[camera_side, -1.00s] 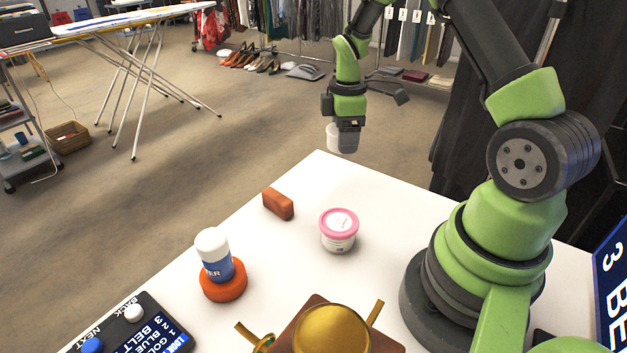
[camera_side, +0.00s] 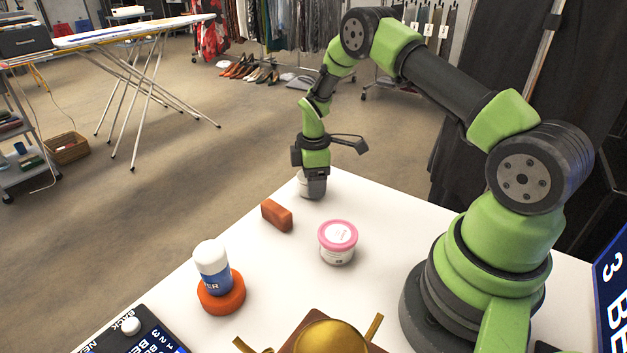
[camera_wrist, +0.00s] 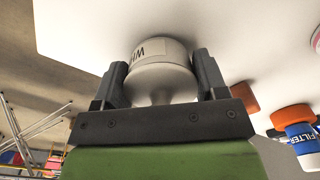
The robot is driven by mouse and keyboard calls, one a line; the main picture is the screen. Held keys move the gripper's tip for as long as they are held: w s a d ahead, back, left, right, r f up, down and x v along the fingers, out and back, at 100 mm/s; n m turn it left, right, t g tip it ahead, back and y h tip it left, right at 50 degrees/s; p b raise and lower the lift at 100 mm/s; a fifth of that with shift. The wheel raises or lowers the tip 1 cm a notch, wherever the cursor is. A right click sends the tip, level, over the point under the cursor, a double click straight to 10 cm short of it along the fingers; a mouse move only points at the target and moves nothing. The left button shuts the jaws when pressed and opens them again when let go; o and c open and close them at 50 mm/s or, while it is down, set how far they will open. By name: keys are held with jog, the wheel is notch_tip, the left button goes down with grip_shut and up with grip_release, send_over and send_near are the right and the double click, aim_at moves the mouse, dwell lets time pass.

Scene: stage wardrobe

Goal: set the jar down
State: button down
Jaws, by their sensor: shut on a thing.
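A white jar (camera_side: 302,183) is between the fingers of my gripper (camera_side: 313,190), near the far corner of the white table (camera_side: 390,215). My fingers hide much of it in the side view. In the wrist view the jar (camera_wrist: 155,77) sits between the two dark fingers of my gripper (camera_wrist: 160,68), with dark letters on its side. My gripper is shut on it, pointing down. The jar is at or just above the tabletop; I cannot tell whether it touches.
A red-brown block (camera_side: 277,215) and a pink-lidded tub (camera_side: 338,242) stand nearby. A white-and-blue container (camera_side: 213,266) stands on an orange ring (camera_side: 222,299). A gold object (camera_side: 330,338) and a button panel (camera_side: 140,335) are at the front. The table edge is close.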

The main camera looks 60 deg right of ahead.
jog(key=shift+f, duration=0.2)
jog(key=shift+c, duration=0.8)
grip_release()
